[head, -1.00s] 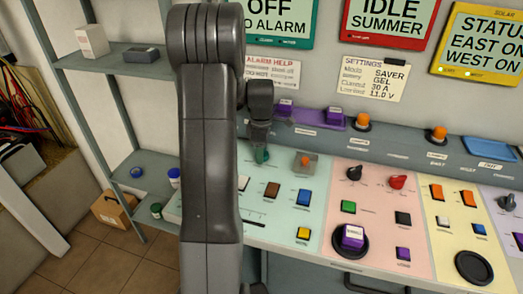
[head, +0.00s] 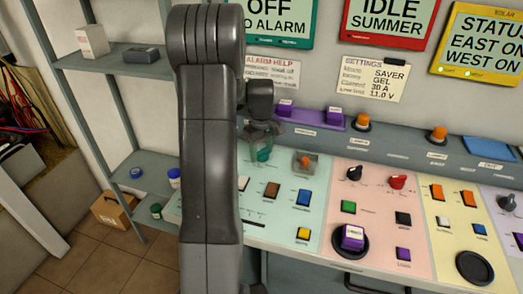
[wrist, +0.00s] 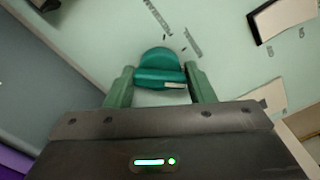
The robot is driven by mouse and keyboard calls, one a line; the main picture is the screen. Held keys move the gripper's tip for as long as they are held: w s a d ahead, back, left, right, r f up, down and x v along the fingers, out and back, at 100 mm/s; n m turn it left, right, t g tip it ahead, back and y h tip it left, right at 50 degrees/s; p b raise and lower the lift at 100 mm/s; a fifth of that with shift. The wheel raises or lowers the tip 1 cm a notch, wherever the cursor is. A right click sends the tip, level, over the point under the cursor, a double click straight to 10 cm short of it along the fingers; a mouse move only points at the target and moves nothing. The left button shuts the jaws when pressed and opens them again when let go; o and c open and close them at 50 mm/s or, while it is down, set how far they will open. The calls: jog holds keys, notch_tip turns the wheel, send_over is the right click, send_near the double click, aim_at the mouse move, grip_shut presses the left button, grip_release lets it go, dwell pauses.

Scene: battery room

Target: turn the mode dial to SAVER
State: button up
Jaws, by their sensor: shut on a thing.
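A teal dial (head: 264,155) stands on the pale green panel section, partly hidden by my gripper in the head view. In the wrist view the teal dial (wrist: 158,62) has a raised grip bar with a pale pointer mark at its right end. My gripper (wrist: 160,86) is shut on this bar, one green finger on each side. In the head view my gripper (head: 263,143) comes down on the dial from above.
An orange button in a guard (head: 306,162) stands just right of the dial. Brown (head: 271,190) and blue (head: 304,197) switches lie in front. A purple tray (head: 310,117) sits on the ledge behind. My arm hides the panel's left part.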

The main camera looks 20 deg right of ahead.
jog(key=shift+m, duration=0.3)
jog(key=o, duration=0.8)
notch_tip(320, 180, up, 14)
jog(key=shift+f, duration=0.15)
dwell(0.4)
notch_tip(320, 180, down, 14)
jog(key=shift+r, duration=0.1)
dwell(0.4)
